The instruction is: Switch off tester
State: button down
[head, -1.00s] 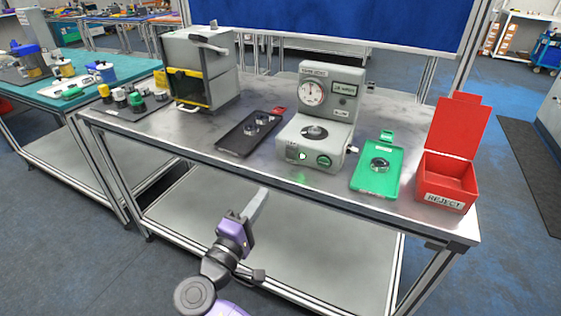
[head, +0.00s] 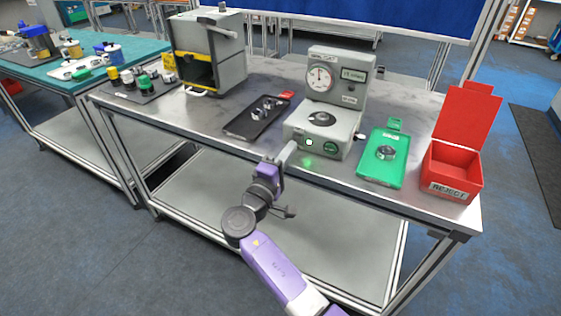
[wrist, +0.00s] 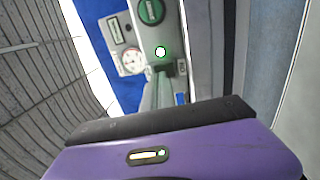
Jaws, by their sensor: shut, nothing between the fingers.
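The tester (head: 341,80) is a grey box with a round dial (head: 321,78) and a dark round plate on its lower step. On its front face a white-green lamp (head: 309,142) glows, with a green button (head: 330,147) to its right. My gripper (head: 289,152) is shut and empty, its tip at the left part of that front face. The switch there is hidden behind my fingers; I cannot tell if they touch it. In the wrist view the shut fingertips (wrist: 167,72) point at the panel just below the lit lamp (wrist: 160,51) and the green button (wrist: 151,11).
A black tray (head: 240,129) with metal parts lies left of the tester. A green tray (head: 372,171) with a round part and a red REJECT bin (head: 452,177) stand to the right. A grey cabinet (head: 230,55) is at back left. The bench front edge runs below my gripper.

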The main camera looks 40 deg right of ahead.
aim_at(298, 140)
jog(key=shift+x, duration=1.05)
jog(key=shift+r, duration=0.1)
